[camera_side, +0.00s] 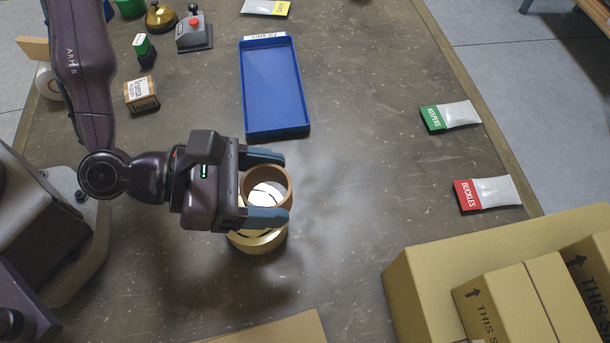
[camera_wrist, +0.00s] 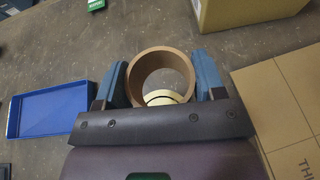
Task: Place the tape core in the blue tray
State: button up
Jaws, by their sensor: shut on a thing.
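The tape core is a brown cardboard ring (camera_side: 284,179), also seen in the wrist view (camera_wrist: 133,78). My gripper (camera_side: 286,188) has its two blue fingers shut on the outside of the core, one on each side. Below the core is a wider tan roll (camera_side: 258,243); part of a pale ring (camera_wrist: 162,97) shows through the core's hole in the wrist view. I cannot tell whether core and roll touch. The blue tray (camera_side: 275,88) lies behind my gripper, looks empty, and has a white label on its far rim. It appears at left in the wrist view (camera_wrist: 52,112).
Cardboard boxes (camera_side: 420,285) fill the lower right. A red-labelled packet (camera_side: 488,194) and a green-labelled one (camera_side: 450,117) lie near the right edge. A small labelled box (camera_side: 141,95) and a red-button device (camera_side: 194,33) stand left of the tray. The table between gripper and tray is clear.

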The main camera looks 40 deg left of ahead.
jog(key=w+a+n+t+y, duration=0.5)
jog(key=w+a+n+y, duration=0.5)
jog(key=w+a, duration=0.25)
jog(key=a+r+n+g+y, duration=0.1)
jog(key=a+n+g+y, duration=0.3)
jog(key=a+n+y, duration=0.6)
jog(key=m, duration=0.1)
send_over(270, 79)
jog(key=f, duration=0.9)
jog(key=shift+s, duration=0.35)
jog(key=shift+w+f, duration=0.15)
jog(key=shift+f, duration=0.15)
jog(key=shift+w+f, duration=0.2)
jog(key=shift+f, duration=1.45)
